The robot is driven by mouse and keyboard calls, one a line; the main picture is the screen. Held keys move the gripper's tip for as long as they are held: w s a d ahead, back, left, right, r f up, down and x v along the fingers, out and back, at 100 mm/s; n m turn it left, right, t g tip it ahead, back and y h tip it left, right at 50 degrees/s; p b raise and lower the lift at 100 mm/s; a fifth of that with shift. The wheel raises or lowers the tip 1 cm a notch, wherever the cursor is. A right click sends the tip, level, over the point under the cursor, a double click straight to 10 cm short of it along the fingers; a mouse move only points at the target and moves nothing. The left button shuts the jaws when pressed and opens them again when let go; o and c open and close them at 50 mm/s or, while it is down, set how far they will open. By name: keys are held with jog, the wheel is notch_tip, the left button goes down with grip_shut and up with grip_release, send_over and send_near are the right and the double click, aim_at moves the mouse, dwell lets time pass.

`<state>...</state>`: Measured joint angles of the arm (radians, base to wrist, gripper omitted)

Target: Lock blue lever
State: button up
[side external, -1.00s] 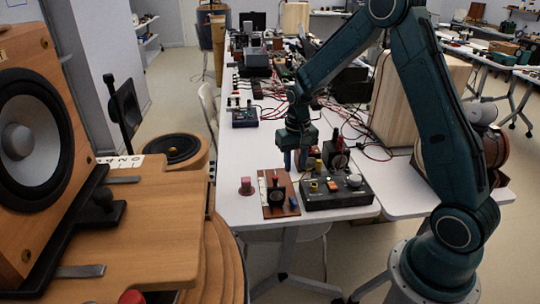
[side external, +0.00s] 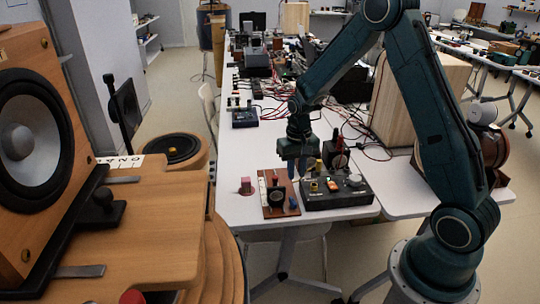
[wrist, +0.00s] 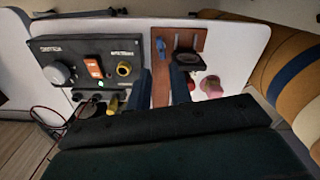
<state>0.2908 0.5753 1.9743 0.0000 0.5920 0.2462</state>
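The blue lever (side external: 293,203) is on the right edge of a brown wooden board (side external: 267,212) near the front of the white table. In the wrist view the blue lever (wrist: 161,46) shows on the board (wrist: 196,41), beside a black round part. My gripper (side external: 297,177) hangs pointing down above and just behind the lever, apart from it. In the wrist view its two dark blue fingers (wrist: 160,80) stand apart with a gap between them, over the board's near part. Nothing shows between the fingers.
Devices and red cables crowd the table behind. A wooden speaker (side external: 40,130) fills the left foreground.

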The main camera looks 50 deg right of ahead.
aim_at(294, 202)
notch_tip(294, 202, down, 12)
jog(key=shift+r, duration=0.2)
dwell(0.4)
grip_shut()
